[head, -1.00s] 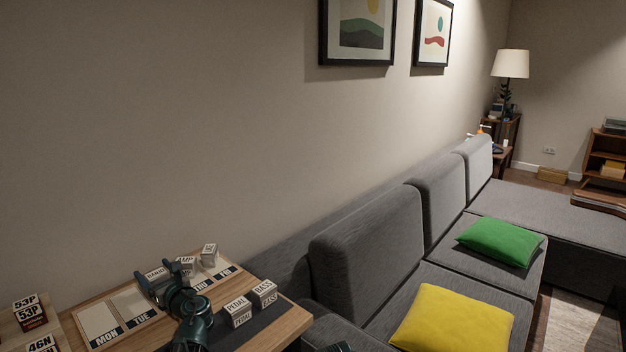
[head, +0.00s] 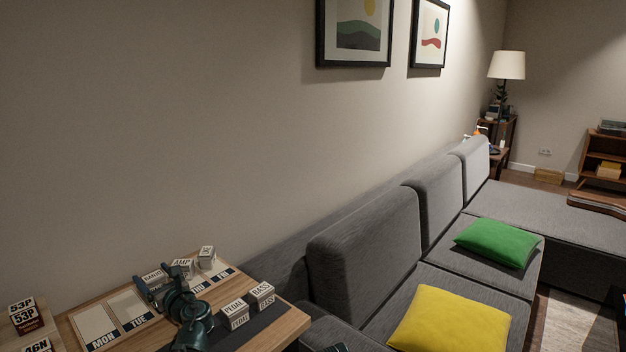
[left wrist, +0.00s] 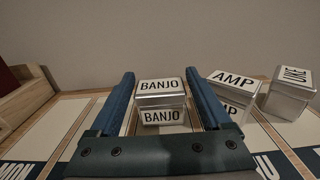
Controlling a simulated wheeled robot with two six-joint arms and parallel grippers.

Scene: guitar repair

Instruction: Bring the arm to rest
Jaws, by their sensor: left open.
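My left gripper (head: 160,279) is open above the wooden desk (head: 288,325). Its two blue fingers (left wrist: 165,88) point toward the wall. A pale tin labelled BANJO (left wrist: 160,92) shows between and beyond the fingers in the left wrist view, with gaps on both sides; the gripper does not hold it. The BANJO tin (head: 153,276) is partly hidden by the gripper in the head view. My left forearm comes up from the bottom edge. My right gripper cannot be made out.
Tins labelled AMP (left wrist: 233,88) and UKE (left wrist: 291,92) stand right of BANJO on the weekday board (head: 95,322). PEDAL (head: 235,313) and BASS (head: 260,295) tins sit on a dark strip. Boxes marked 53P (head: 26,318) are at left. A grey sofa (head: 365,240) borders the desk.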

